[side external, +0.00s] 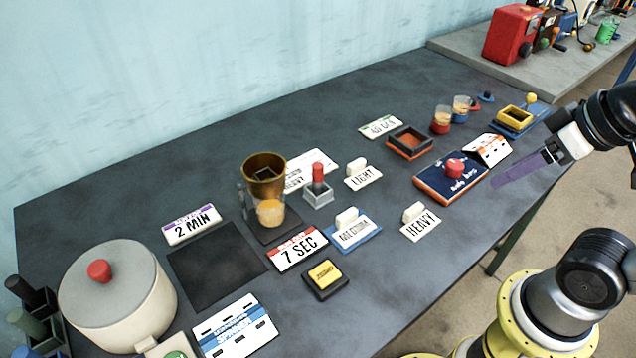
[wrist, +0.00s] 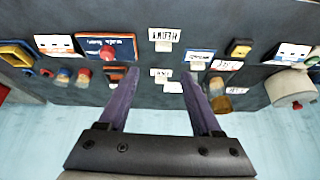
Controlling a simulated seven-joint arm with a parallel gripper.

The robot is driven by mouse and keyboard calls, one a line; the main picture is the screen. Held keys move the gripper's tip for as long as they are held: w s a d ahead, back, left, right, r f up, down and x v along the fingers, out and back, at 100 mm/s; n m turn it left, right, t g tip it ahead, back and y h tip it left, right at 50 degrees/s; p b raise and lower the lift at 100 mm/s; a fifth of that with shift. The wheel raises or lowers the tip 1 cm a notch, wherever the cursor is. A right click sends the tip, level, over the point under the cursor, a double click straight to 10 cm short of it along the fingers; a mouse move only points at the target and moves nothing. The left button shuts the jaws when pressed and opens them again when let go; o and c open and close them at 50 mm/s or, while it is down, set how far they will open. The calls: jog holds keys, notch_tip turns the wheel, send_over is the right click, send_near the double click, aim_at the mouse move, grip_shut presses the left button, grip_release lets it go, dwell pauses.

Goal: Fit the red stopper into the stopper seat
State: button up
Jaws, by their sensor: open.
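The red stopper (side external: 318,174) stands upright at the small grey block that looks like the stopper seat (side external: 318,196), right of the brass cup. Its red top and a darker lower part show; I cannot tell how deep it sits. My gripper (side external: 515,175) is raised at the right side of the table, well away from the stopper, and holds nothing. In the wrist view my gripper (wrist: 160,74) has its two purple fingers wide apart. I cannot make out the stopper or the seat there; the right finger may cover them.
The brass cup (side external: 264,170) stands above an orange-filled glass (side external: 271,212) beside the seat. Label blocks surround it, including LIGHT (side external: 362,178) and MEDIUM (side external: 355,233). A blue box with a red button (side external: 455,167) lies nearer my gripper. A large pot (side external: 120,300) stands front left.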

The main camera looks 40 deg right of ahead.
jog(key=w+r+m, duration=0.7)
jog(key=r+m, duration=0.2)
jog(key=m, duration=0.3)
jog(key=m+g, duration=0.6)
jog(key=m, duration=0.2)
send_over(318, 164)
notch_tip(318, 164, down, 10)
jog(key=f, duration=0.8)
jog(key=shift+a, duration=0.2)
jog(key=shift+d+f, duration=0.15)
jog(key=shift+f, duration=2.65)
jog(key=shift+c, duration=0.3)
